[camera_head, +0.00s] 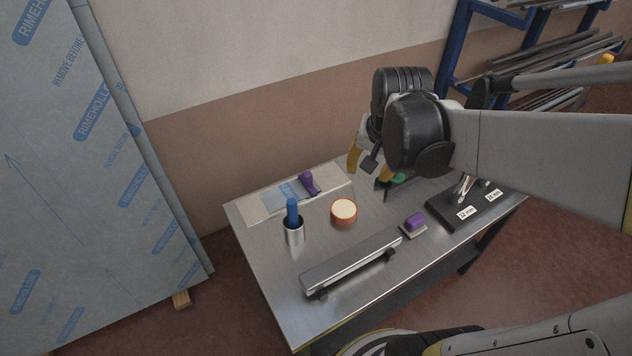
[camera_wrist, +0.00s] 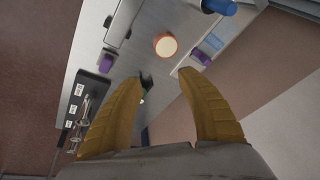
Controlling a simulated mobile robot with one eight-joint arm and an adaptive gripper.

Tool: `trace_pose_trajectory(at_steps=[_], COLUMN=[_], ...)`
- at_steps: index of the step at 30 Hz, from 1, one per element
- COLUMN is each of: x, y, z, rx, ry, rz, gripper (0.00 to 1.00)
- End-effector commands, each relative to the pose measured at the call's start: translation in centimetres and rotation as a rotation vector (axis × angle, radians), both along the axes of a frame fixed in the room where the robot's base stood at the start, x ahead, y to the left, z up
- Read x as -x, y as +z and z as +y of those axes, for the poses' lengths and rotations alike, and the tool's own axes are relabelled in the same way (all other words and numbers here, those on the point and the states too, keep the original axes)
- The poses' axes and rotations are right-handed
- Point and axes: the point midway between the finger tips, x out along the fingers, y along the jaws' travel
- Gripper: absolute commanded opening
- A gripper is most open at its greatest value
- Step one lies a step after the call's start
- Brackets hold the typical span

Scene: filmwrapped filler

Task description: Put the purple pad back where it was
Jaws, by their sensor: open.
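I cannot tell for sure which one is the pad. My gripper (camera_head: 368,172) is open and empty above the table's back part, apart from both. Its yellow fingers are spread in the wrist view (camera_wrist: 160,76).
A black labelled stand (camera_head: 462,216) is at right. A small green-and-dark thing (camera_head: 398,178) is partly hidden by my gripper.

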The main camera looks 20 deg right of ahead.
Motion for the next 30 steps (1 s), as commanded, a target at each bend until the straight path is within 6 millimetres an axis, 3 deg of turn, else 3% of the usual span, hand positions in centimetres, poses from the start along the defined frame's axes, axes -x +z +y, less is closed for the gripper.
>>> trace_pose_trajectory(at_steps=[1, 6, 12, 17, 30], x=[0.7, 3.0, 5.1, 5.6, 5.6], y=[1.0, 3.4, 4.2, 4.3, 4.3], z=[2.5, 9.1, 13.3, 14.3, 14.2], rx=[0.026, 0.12, 0.195, 0.215, 0.214], ry=[0.096, 0.397, 0.614, 0.669, 0.667], rz=[-0.031, -0.146, -0.238, -0.264, -0.264], gripper=[0.46, 0.46, 0.46, 0.46, 0.46])
